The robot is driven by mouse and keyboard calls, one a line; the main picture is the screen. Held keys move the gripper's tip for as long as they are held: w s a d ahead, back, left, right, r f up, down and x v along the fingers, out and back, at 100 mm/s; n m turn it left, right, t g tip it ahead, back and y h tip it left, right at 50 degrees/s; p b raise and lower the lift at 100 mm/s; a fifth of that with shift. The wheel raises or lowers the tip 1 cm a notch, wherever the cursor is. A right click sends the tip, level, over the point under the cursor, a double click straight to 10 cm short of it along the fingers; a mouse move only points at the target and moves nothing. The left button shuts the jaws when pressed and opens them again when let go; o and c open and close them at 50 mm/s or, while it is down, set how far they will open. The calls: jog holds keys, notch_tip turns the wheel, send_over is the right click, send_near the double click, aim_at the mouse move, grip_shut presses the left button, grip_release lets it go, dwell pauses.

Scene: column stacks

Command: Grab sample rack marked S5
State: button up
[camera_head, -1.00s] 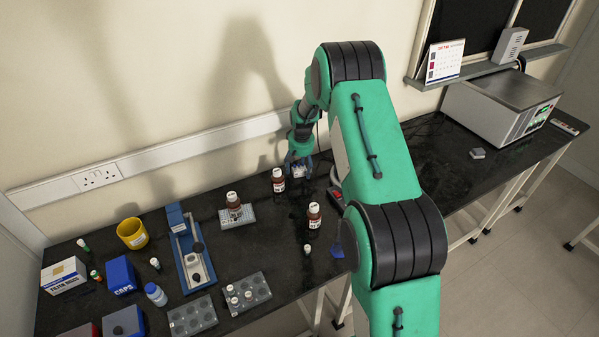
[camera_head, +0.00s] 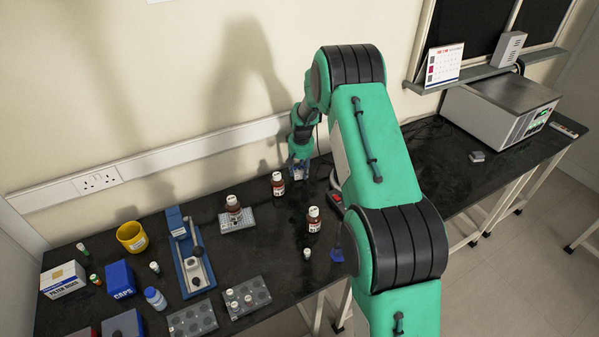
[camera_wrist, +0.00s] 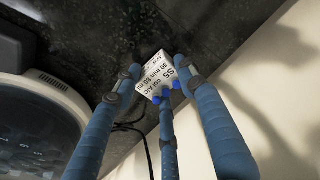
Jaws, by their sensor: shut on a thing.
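In the head view my gripper (camera_head: 299,168) is low at the bench near the wall, and the rack between the fingers is mostly hidden there. I cannot tell whether the rack touches the bench.
A brown bottle (camera_head: 277,184) stands just left of my gripper, and another (camera_head: 314,219) stands nearer the front. A third bottle (camera_head: 233,207) is on a pale rack (camera_head: 240,224). A red-and-black device (camera_head: 336,200) is partly behind my arm. A rounded pale machine (camera_wrist: 40,120) fills the wrist view's left.

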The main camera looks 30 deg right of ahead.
aim_at(299, 170)
jog(key=shift+r, duration=0.55)
notch_tip(299, 170, up, 2)
jog(key=shift+r+p, duration=0.25)
jog(key=shift+p, duration=0.3)
jog(key=s+a, duration=0.1)
jog(key=s, duration=0.4)
jog(key=s+a+p, duration=0.1)
jog(key=s+a, duration=0.1)
jog(key=s, duration=0.3)
jog(key=s+a+p, duration=0.1)
jog(key=s, duration=0.4)
jog(key=shift+s+a+r, duration=0.15)
jog(key=shift+a+r, duration=0.1)
jog(key=shift+r, duration=0.15)
